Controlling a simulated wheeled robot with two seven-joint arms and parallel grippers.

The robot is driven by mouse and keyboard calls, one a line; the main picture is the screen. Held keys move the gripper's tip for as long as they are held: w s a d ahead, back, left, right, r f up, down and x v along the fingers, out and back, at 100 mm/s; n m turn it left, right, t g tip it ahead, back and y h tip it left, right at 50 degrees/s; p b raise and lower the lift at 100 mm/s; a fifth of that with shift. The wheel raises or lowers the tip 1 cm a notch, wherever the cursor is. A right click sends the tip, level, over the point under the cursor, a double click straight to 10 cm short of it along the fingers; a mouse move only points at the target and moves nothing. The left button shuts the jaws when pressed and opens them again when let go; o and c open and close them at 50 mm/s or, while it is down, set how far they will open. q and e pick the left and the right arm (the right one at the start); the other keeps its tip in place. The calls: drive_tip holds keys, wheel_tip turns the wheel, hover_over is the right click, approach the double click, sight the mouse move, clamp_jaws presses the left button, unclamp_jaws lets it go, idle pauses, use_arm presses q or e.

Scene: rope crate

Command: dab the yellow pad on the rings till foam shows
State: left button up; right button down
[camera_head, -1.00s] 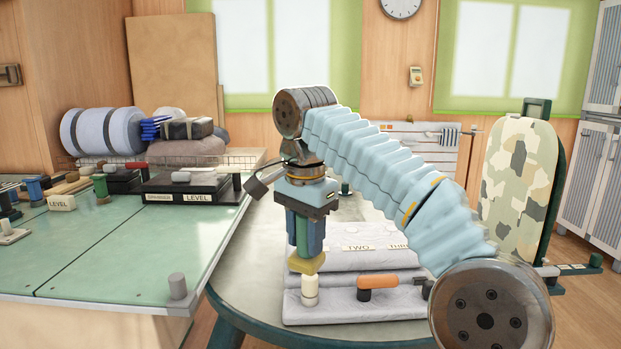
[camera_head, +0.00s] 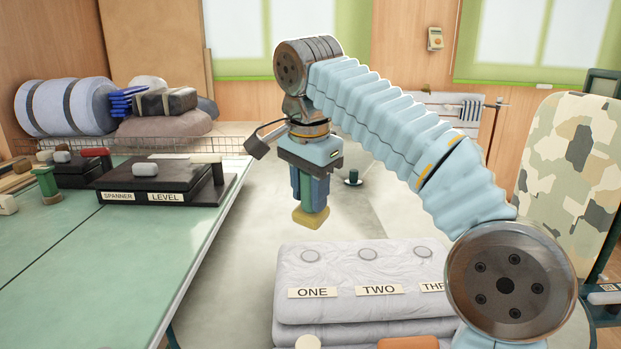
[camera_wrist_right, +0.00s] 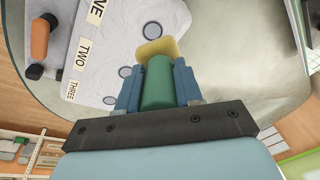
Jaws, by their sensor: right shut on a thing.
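My right gripper (camera_head: 310,186) is shut on the green handle (camera_wrist_right: 158,82) of the yellow pad (camera_head: 311,217), which points down. The pad hangs in the air and appears above the far edge of the grey padded bundle (camera_head: 345,312) in the head view. Three rings lie on the bundle: one by label ONE (camera_head: 310,255), one by TWO (camera_head: 368,254), one by the partly hidden THREE (camera_head: 423,252). In the right wrist view the pad (camera_wrist_right: 157,49) shows just below ring ONE (camera_wrist_right: 152,29). No foam is visible on the rings. My left gripper is out of view.
An orange-handled tool (camera_head: 408,342) and a pale knob (camera_head: 307,342) are at the bundle's near side. A green bench (camera_head: 60,250) with black boxes stands left. A small dark green knob (camera_head: 352,178) stands beyond. The grey tabletop (camera_head: 240,240) left of the bundle is clear.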

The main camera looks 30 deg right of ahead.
sight(309, 228)
idle(0.4)
drive_tip(key=shift+a+f, duration=0.1)
drive_tip(key=shift+f, duration=0.1)
drive_tip(key=b+x, duration=0.3)
drive_tip(key=s+b+x, duration=0.1)
drive_tip(key=x, duration=0.1)
drive_tip(key=shift+a+f, duration=0.1)
drive_tip(key=shift+a, duration=0.15)
drive_tip(key=shift+f+b, duration=0.65)
drive_tip(key=shift+f, duration=0.1)
drive_tip(key=shift+f, duration=0.55)
idle(0.6)
drive_tip(key=shift+r, duration=0.1)
idle(0.8)
